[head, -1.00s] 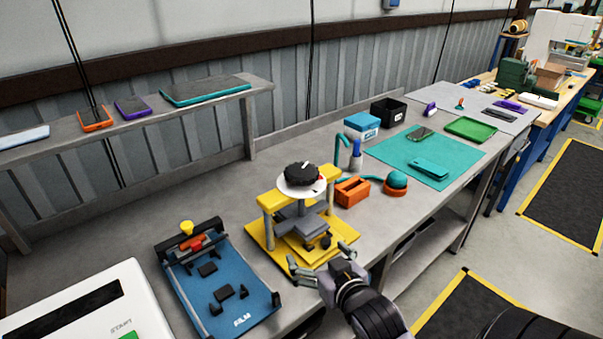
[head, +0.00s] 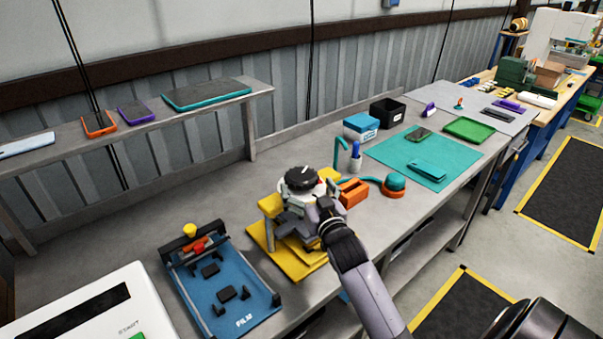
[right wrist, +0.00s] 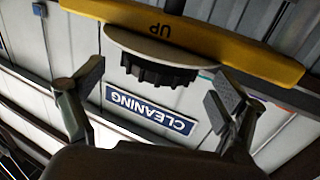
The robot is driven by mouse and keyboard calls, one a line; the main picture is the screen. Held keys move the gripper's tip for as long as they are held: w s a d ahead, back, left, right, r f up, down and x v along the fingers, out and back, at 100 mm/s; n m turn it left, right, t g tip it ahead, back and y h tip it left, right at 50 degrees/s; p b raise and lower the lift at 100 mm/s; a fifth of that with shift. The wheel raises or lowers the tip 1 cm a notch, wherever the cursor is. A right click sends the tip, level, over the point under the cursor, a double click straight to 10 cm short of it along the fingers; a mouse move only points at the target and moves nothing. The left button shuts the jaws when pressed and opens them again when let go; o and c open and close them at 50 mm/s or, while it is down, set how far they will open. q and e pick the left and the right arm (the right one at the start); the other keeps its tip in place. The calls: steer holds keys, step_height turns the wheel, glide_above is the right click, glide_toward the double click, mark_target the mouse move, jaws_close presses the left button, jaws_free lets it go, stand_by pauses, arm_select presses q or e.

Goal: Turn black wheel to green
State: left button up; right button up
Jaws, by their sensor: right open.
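The black wheel (head: 300,178) with a white pointer line on top sits on a white disc on the yellow press-like stand (head: 268,207). My right gripper (head: 303,192) is in front of the stand, its fingers spread at either side of the wheel. In the right wrist view the ridged wheel (right wrist: 158,68) shows beneath a yellow bar marked UP (right wrist: 225,42), between the two open fingers (right wrist: 156,88) and apart from both. No green mark on the disc can be made out; my gripper hides part of it. My left gripper is out of view.
A blue FILM fixture (head: 232,305) stands left of the stand, and a white machine (head: 75,310) at the front left. An orange box (head: 354,193) and a teal dome (head: 395,183) are close on the right. A teal mat (head: 400,152) lies beyond.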

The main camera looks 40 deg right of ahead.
mark_target(302, 178)
steer(key=shift+p+x, duration=0.35)
steer(key=shift+x, duration=2)
steer(key=c, duration=1.2)
steer(key=shift+o, duration=0.2)
steer(key=shift+h, duration=0.3)
steer(key=shift+m+g+h+b, duration=0.3)
steer(key=shift+m+h+b, duration=0.1)
steer(key=shift+m+h, duration=0.25)
steer(key=o, duration=1.2)
steer(key=shift+c, duration=0.2)
